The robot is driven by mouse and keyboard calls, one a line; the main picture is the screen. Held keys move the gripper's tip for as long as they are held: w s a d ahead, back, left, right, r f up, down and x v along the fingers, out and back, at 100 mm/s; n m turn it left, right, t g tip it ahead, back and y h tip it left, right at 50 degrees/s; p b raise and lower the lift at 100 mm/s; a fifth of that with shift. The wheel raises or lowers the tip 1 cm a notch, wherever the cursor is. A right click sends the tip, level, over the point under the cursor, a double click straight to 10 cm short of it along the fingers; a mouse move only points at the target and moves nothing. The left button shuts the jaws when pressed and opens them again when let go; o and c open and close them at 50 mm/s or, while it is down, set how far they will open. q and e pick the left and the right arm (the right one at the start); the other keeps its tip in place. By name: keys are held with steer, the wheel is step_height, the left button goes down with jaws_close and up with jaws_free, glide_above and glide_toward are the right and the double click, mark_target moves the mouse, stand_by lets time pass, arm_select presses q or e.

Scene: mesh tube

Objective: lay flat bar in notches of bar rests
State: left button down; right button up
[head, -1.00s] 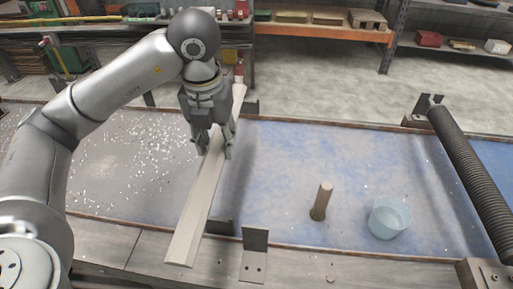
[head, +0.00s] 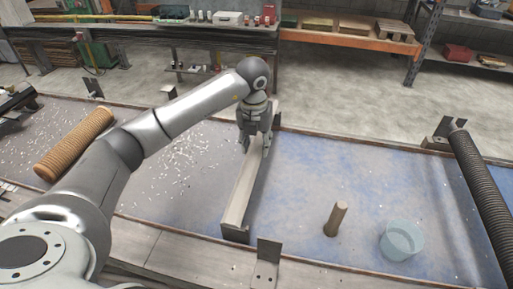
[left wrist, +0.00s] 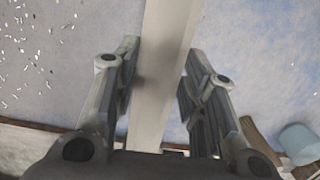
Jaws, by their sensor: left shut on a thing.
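The pale flat bar (head: 242,195) runs from front to back across the bench, and it also shows in the left wrist view (left wrist: 160,80). My left gripper (head: 256,146) is over the bar's far part, shut on it with a finger on either side. I cannot tell whether either end sits in a notch. My right gripper is not in view.
A light-blue cup (head: 401,240) and a brown peg (head: 336,219) stand right of the bar. An upright metal bracket (head: 267,262) is at the front edge. A black ridged tube (head: 482,185) lies far right, a tan ridged tube (head: 74,143) far left. White bits litter the bench's left part.

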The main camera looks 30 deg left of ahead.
mark_target(256, 147)
arm_select(q)
steer(key=shift+w+f, duration=0.3)
steer(key=shift+w, duration=0.05)
steer(key=shift+f+p, duration=0.9)
steer(key=shift+p, duration=0.1)
steer(key=shift+f, duration=0.75)
steer(key=c, duration=1.2)
jaws_free()
steer(key=shift+f, duration=0.1)
steer(key=shift+c, duration=0.2)
steer(key=o, duration=0.3)
steer(key=shift+s, duration=0.1)
steer(key=shift+o, duration=0.2)
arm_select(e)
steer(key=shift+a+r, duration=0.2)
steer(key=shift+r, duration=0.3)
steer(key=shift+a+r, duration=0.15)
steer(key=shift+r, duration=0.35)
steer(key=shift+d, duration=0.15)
